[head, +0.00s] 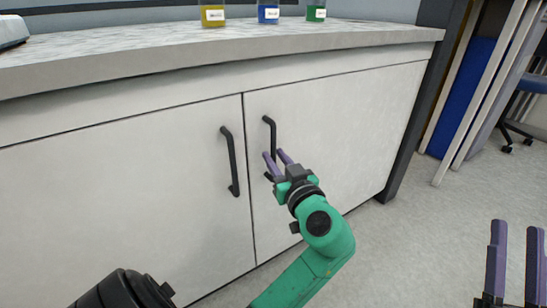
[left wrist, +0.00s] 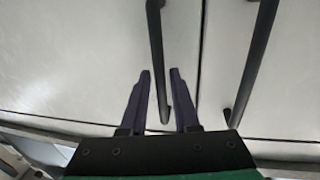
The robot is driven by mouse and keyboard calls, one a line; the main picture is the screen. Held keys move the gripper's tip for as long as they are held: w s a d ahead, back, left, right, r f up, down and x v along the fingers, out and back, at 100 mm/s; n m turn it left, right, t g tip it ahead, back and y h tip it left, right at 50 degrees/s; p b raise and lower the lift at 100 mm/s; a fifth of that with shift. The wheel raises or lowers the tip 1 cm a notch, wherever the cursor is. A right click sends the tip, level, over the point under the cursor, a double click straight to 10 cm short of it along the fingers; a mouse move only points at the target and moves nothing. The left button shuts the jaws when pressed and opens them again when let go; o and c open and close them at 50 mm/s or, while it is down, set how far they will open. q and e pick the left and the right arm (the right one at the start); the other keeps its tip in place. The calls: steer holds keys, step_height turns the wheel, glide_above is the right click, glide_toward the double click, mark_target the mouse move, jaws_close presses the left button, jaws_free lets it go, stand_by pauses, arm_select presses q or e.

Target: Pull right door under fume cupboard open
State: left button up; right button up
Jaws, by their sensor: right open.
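The right door (head: 350,125) under the fume cupboard is a pale panel that looks closed, with a dark vertical bar handle (head: 270,126) near its left edge. My left gripper (head: 274,155), on the green arm, is at the lower part of this handle. In the left wrist view, its two purple fingers are apart, and the handle (left wrist: 155,35) runs between them without clear contact on either side. The lower end of the handle is partly hidden by the gripper in the head view. My right gripper (head: 516,228) is open and empty at the bottom right, over the floor.
The left door (head: 120,190) has a similar handle (head: 229,160), close beside my left gripper; it also shows in the left wrist view (left wrist: 254,65). Yellow (head: 212,15), blue (head: 268,13) and green (head: 316,12) containers stand on the worktop (head: 120,58).

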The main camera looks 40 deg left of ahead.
arm_select(q)
steer(key=shift+x, duration=0.9)
jaws_close()
arm_select(e)
steer(key=r, duration=0.2)
steer(key=shift+s+d+r+t, duration=0.2)
steer(key=shift+s+r+t, duration=0.1)
steer(key=shift+s+t, duration=0.1)
steer(key=shift+w+f, duration=0.1)
